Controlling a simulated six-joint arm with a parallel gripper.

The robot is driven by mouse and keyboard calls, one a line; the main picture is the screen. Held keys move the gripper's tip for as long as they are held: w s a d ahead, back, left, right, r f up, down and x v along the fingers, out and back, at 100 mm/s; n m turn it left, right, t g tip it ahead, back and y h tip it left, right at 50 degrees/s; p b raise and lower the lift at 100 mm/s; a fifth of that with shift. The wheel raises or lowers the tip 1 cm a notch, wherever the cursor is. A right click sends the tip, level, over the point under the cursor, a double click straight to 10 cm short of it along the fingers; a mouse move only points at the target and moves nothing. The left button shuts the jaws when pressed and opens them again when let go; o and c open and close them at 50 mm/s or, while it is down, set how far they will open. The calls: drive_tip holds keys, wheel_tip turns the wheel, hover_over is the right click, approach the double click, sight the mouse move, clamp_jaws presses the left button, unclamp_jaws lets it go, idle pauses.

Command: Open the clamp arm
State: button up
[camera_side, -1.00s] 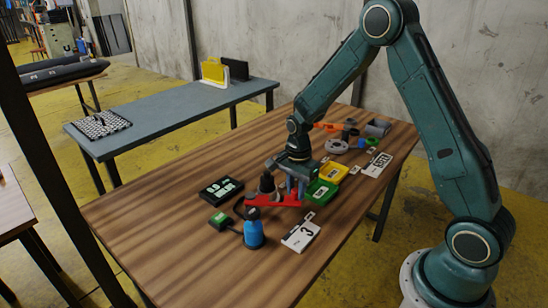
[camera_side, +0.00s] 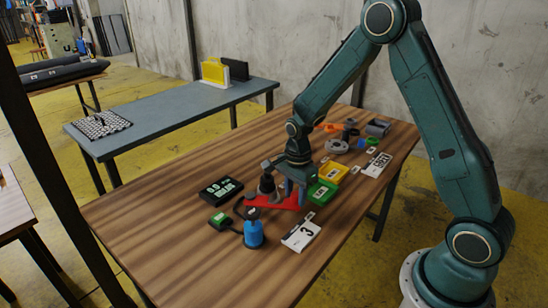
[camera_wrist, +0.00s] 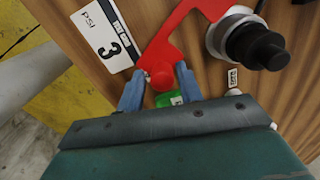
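A black panel (camera_side: 221,189) lies left. Green (camera_side: 321,192) and yellow (camera_side: 334,172) boxes lie close on the right. The table's left part is clear.

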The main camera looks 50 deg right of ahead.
drive_tip(key=shift+o, duration=0.8)
drive_tip(key=shift+r, duration=0.2)
wheel_tip(320, 180, up, 13)
drive_tip(key=shift+r, duration=0.2)
drive_tip(key=s+a+r+n+t, duration=0.2)
drive_tip(key=s+a+r+n, duration=0.2)
drive_tip(key=s+r+n, duration=0.45)
drive_tip(key=s+a+r+n+t, duration=0.1)
drive_tip(key=s+n, duration=0.4)
drive_tip(key=s, duration=0.2)
drive_tip(key=s+a+r+n+t, duration=0.1)
drive_tip(key=s+r+n+t, duration=0.1)
drive_tip(key=s+n, duration=0.4)
drive_tip(key=shift+s+a+t, duration=0.3)
drive_tip(key=shift+s+a, duration=0.05)
drive_tip(key=shift+s, duration=0.3)
